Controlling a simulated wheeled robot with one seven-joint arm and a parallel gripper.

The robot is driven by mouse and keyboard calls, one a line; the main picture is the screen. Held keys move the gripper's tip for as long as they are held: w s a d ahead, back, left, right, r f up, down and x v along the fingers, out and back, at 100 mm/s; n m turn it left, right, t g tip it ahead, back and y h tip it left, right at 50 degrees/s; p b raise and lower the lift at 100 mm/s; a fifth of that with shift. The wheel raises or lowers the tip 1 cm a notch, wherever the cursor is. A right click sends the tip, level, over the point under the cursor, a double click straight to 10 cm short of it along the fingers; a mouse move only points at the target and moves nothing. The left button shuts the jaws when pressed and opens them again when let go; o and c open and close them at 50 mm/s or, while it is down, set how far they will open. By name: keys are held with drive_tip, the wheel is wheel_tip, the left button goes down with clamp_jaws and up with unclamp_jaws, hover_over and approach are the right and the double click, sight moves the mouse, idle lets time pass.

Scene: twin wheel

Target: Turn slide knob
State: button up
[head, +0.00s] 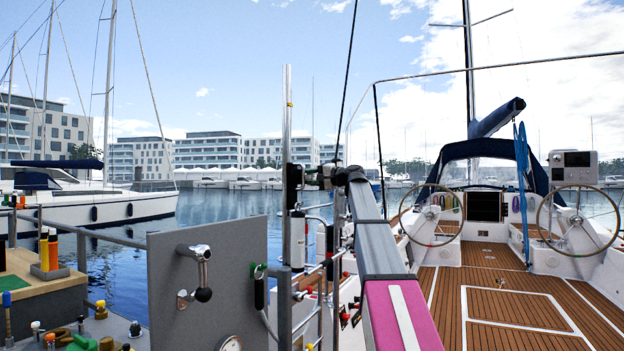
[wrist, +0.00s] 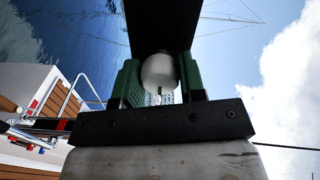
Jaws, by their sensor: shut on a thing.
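In the wrist view, the slide knob (wrist: 158,70) is a pale, rounded piece between the two green fingers of my gripper (wrist: 160,84). The fingers press against its sides, so my gripper is shut on it. A black bar crosses above the knob and hides its upper part. In the head view, my gripper (head: 318,176) is at the end of my arm, beside a dark block (head: 293,184) on an upright metal post (head: 286,120). The knob cannot be made out there.
A grey panel (head: 165,290) with a lever handle (head: 200,270) stands left of the post. Rails and small fittings crowd below my gripper. A bench (head: 40,275) is at the far left. A sailboat deck (head: 490,260) lies to the right.

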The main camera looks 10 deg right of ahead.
drive_tip(key=shift+m, duration=0.3)
drive_tip(key=o, duration=0.9)
drive_tip(key=v, duration=1.1)
